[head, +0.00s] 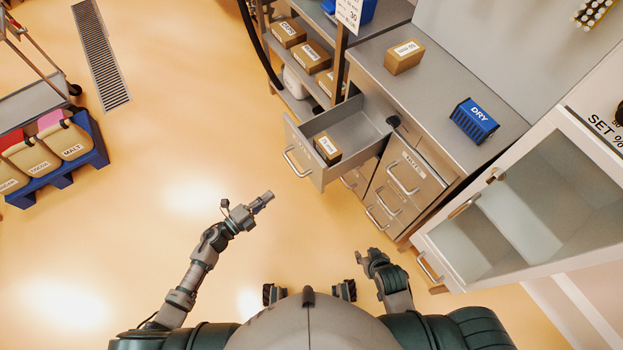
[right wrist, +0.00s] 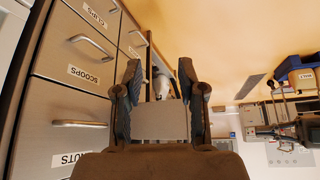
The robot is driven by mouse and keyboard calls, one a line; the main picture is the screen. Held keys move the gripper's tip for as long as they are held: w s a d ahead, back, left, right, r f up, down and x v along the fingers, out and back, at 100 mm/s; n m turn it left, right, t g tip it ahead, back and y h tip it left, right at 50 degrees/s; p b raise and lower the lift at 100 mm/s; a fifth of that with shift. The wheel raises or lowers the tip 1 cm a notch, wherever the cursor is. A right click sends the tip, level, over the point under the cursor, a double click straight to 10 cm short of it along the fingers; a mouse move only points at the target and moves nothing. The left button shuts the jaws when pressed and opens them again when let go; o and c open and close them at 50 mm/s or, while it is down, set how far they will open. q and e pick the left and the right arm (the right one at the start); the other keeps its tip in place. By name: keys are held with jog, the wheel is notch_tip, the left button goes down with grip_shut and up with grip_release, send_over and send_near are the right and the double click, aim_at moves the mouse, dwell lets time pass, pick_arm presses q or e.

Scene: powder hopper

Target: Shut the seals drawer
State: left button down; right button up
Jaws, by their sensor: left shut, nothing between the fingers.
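A grey drawer (head: 303,163) stands pulled out of the steel cabinet in the head view. Its label is too small to read. A small brown box (head: 327,149) with a white label lies inside it, and a bar handle (head: 295,162) is on its front. My left gripper (head: 268,197) is shut and empty, below and left of the drawer front and apart from it. My right gripper (head: 364,256) is low, left of the cabinet's lower drawers. In the right wrist view its fingers (right wrist: 159,75) are spread with nothing gripped.
Other cabinet drawers (head: 406,179) look shut; the wrist view shows labels CLIPS, SCOOPS (right wrist: 83,75) and NUTS. A box (head: 404,57) and a blue DRY container (head: 474,119) stand on the counter. A glass-fronted cabinet (head: 520,200) is at right.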

pick_arm(q)
jog(key=s+d+r+m+g+h+b, duration=0.1)
jog(key=s+d+r+m+g+h, duration=0.1)
jog(key=d+m, duration=0.15)
jog(key=b, duration=0.1)
send_near(319, 175)
jog(key=shift+m, duration=0.45)
jog(key=x, duration=0.6)
jog(key=shift+r, duration=0.25)
jog(key=shift+w+d, duration=0.3)
jog(key=shift+d, duration=0.3)
pick_arm(e)
jog(key=w+a+r+t+y, duration=0.1)
jog(key=w+r+t, duration=0.2)
jog(key=r, duration=0.3)
jog(key=shift+w, duration=0.2)
jog(key=shift+a, duration=0.1)
